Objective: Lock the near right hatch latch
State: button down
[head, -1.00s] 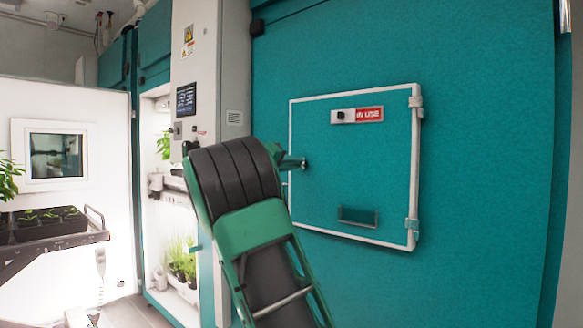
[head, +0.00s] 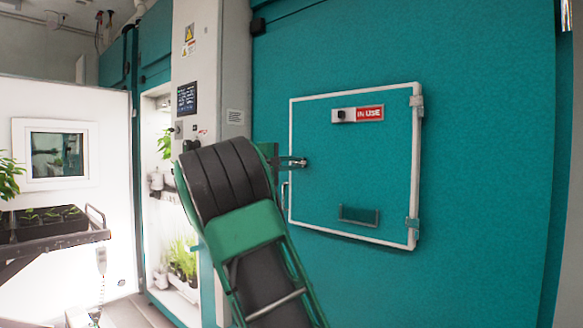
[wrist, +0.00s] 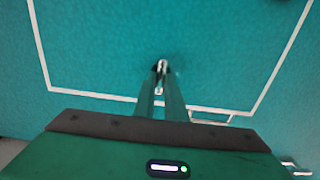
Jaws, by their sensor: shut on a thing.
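The hatch (head: 390,185) is a teal door panel in a thin white frame on the large teal wall. Its latch (wrist: 161,66) is a small silver lever, seen in the wrist view between my fingertips, just inside the white frame line. My gripper (wrist: 160,88) is shut on it. In the head view my gripper (head: 298,162) reaches the left edge of the hatch, and my arm hides much of the latch there. A silver pull handle (head: 284,196) is just below the gripper.
A lit plant chamber (head: 160,200) and a seedling cart (head: 60,243) stand to the left.

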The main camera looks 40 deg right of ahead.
jog(key=shift+w+a+f, duration=0.2)
jog(key=shift+w+a, duration=0.05)
jog(key=shift+w, duration=0.1)
jog(key=c, duration=1.8)
grip_release()
jog(key=shift+w, duration=0.1)
jog(key=shift+s+d, duration=0.1)
jog(key=shift+s, duration=0.1)
jog(key=a, duration=1)
jog(key=shift+s+a, duration=0.35)
